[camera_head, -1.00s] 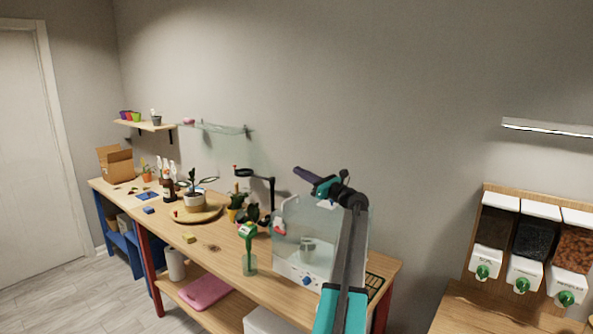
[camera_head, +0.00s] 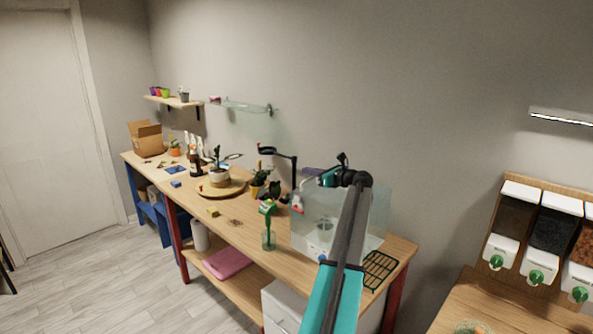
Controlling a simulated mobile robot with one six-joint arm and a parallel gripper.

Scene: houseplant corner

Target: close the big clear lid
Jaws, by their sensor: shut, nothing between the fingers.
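The big clear lid (camera_head: 380,209) shows as a faint see-through panel at the right and back of a clear box (camera_head: 309,235) on the wooden bench. It looks raised, but its edges are hard to make out and my arm covers part of it. The box has a pale lower part and a blue knob at its front. My gripper (camera_head: 312,172) is shut and empty, pointing left above the back of the box. I cannot tell whether it touches the lid.
A green wire rack (camera_head: 379,270) lies right of the box. A dark stand (camera_head: 293,165) and potted plants (camera_head: 257,185) stand farther left. Dispensers (camera_head: 548,230) hang at the right.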

